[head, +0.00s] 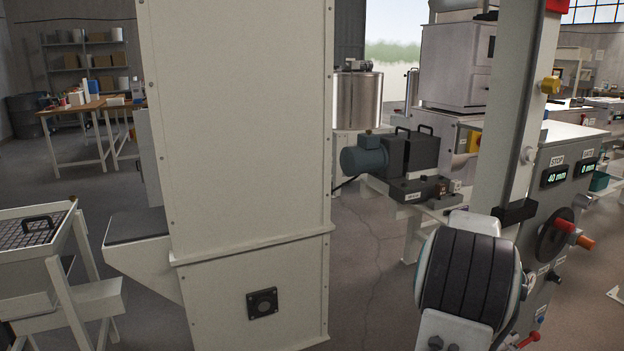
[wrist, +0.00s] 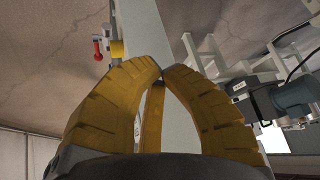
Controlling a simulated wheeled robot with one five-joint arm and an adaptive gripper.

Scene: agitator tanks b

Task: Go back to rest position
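My gripper (wrist: 161,74) fills the lower middle of the wrist view. Its yellow ribbed fingers bend inward and their tips come together, with nothing seen held between them. Behind the fingertips runs a cream post (wrist: 165,35). I cannot tell whether the fingers touch it. A red lever (wrist: 97,50) and a yellow knob (wrist: 117,48) stand off the post's left side. The gripper's fingers cannot be made out in the head view. A cream post (head: 516,110) with a yellow knob (head: 550,85) rises at the right there.
A tall cream cabinet (head: 240,130) stands close in the middle left. A control box (head: 565,190) with a handwheel (head: 556,235) is at the right. A blue motor (head: 365,157) sits on a bench behind. Bare floor (head: 365,270) shows between cabinet and bench.

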